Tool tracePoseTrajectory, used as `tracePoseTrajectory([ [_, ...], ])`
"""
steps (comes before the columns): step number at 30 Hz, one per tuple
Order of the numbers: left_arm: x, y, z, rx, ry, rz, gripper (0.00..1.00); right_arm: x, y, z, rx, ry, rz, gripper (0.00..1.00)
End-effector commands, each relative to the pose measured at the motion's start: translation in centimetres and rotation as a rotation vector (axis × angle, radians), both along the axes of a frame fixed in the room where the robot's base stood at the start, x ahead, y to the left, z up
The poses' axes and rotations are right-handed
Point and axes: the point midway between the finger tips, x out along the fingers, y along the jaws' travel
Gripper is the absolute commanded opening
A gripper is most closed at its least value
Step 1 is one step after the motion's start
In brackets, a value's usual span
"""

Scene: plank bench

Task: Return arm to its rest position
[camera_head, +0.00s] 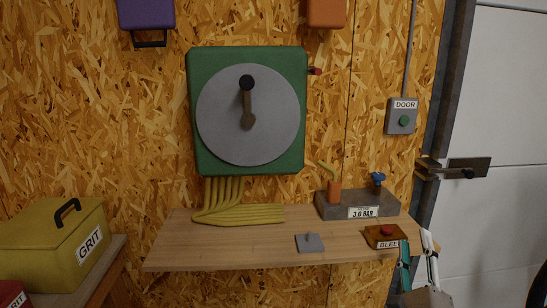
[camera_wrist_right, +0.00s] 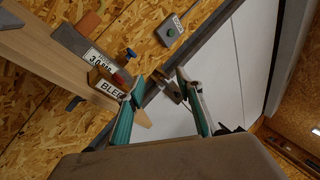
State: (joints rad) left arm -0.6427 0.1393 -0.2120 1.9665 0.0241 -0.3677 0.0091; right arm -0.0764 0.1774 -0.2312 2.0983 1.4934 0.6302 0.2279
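My right gripper (camera_head: 416,242) shows at the lower right in the head view, just off the right end of the plank bench (camera_head: 220,254). In the right wrist view its two green-and-grey fingers (camera_wrist_right: 160,77) stand apart with nothing held between them. A dark door latch (camera_wrist_right: 172,90) shows in the gap, behind the fingers. The orange BLEED box (camera_head: 384,237) with a red button sits on the bench close to the gripper's left. My left gripper and arm are not in view.
A grey 3.0 BAR block (camera_head: 333,207) and a small grey plate (camera_head: 310,243) are on the bench. A green panel with a grey disc (camera_head: 220,120) hangs above. A yellow GRIT box (camera_head: 35,245) stands left. A door latch (camera_head: 455,168) projects at right.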

Motion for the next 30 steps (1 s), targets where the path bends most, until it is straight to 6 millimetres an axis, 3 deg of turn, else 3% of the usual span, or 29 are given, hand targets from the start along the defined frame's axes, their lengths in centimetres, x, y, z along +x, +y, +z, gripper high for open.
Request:
tracePoseTrajectory([
  [8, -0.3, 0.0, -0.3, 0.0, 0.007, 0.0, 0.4, -3.9, 7.4, -8.5, -0.753, 0.154, 0.035, 0.36],
  [15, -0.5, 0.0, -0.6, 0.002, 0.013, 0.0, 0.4, -8.8, 12.4, -20.2, -1.375, 0.317, 0.16, 0.36],
  [19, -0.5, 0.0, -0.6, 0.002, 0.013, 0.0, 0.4, -12.3, 13.4, -26.7, -1.67, 0.399, 0.251, 0.36],
  [24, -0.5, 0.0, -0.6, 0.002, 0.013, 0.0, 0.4, -17.4, 13.1, -34.1, -2.007, 0.492, 0.382, 0.36],
  [30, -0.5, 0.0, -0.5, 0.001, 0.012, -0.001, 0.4, -21.6, 11.8, -39.0, -2.253, 0.553, 0.49, 0.36],
])
